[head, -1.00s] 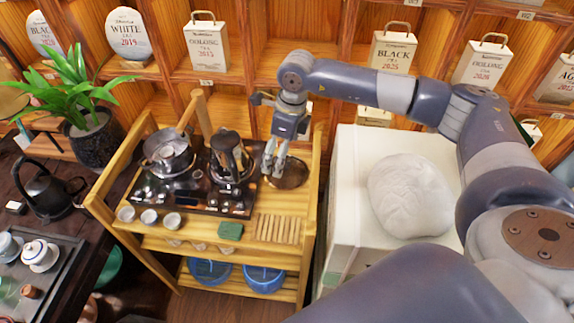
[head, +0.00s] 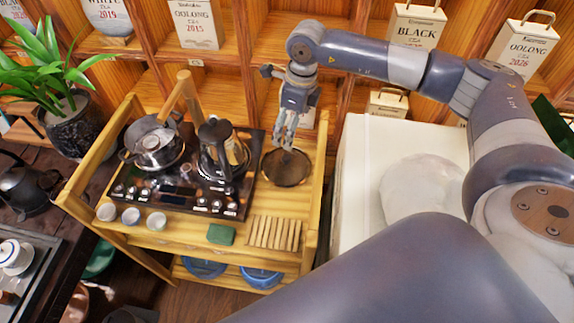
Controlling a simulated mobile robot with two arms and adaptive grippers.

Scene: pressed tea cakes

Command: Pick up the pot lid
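A round, dark brown disc with a thin rim (head: 288,172), which looks like the pot lid, lies flat at the right end of the wooden cart's top. My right gripper (head: 283,147) comes down from above, and its fingertips are at the disc's back edge in the picture. The two fingers are close together. I cannot tell whether they touch the disc or hold a knob. A shiny pot (head: 157,152) stands on the black tea stove (head: 180,196) at the left, beside a dark kettle (head: 222,158). My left gripper is not in view.
The wooden cart (head: 190,247) also bears small white cups (head: 131,216), a green block (head: 221,234) and a slatted wooden rack (head: 273,234). A cart post with a slanted rail (head: 185,90) rises behind the stove. A white box (head: 352,175) stands to the right.

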